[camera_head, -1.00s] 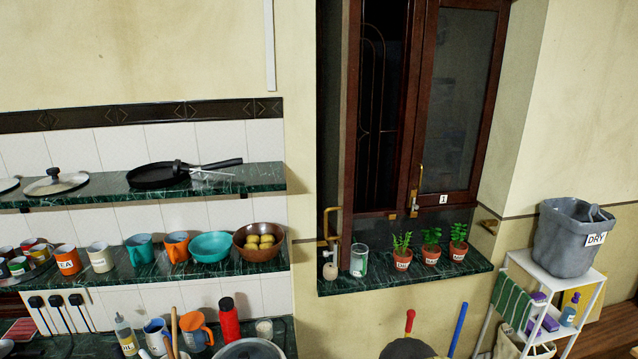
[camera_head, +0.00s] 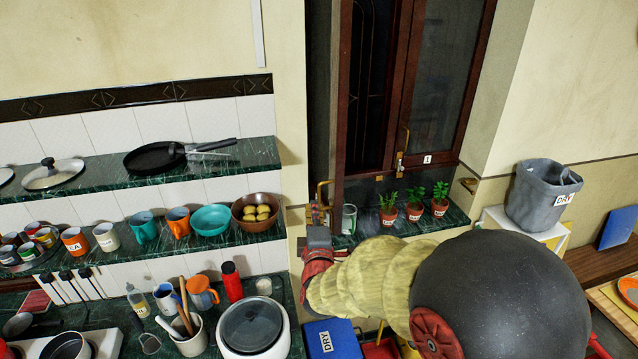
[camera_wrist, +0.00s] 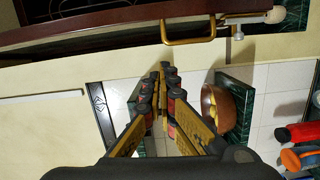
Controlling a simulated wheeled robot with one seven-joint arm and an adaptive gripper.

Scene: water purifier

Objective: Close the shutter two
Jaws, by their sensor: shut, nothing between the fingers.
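The window has a closed right shutter (camera_head: 435,85) with a "1" tag. The other shutter (camera_head: 341,100), whose tag I cannot see, stands swung open, nearly edge-on, at the left of the opening. It has a brass handle (camera_head: 324,188) low on its edge. In the wrist view its dark red-brown frame (camera_wrist: 120,22) crosses the top, with the brass handle (camera_wrist: 190,41) below it. My gripper (camera_head: 317,212) is at the handle's lower end in the head view. In the wrist view my gripper (camera_wrist: 164,70) is shut and empty, its tips just below the handle; contact is unclear.
Potted plants (camera_head: 414,211) and a glass (camera_head: 349,219) stand on the green sill right of the open shutter. A shelf with a bowl (camera_head: 256,212) and several cups is to the left. A grey bin (camera_head: 541,195) stands at the right.

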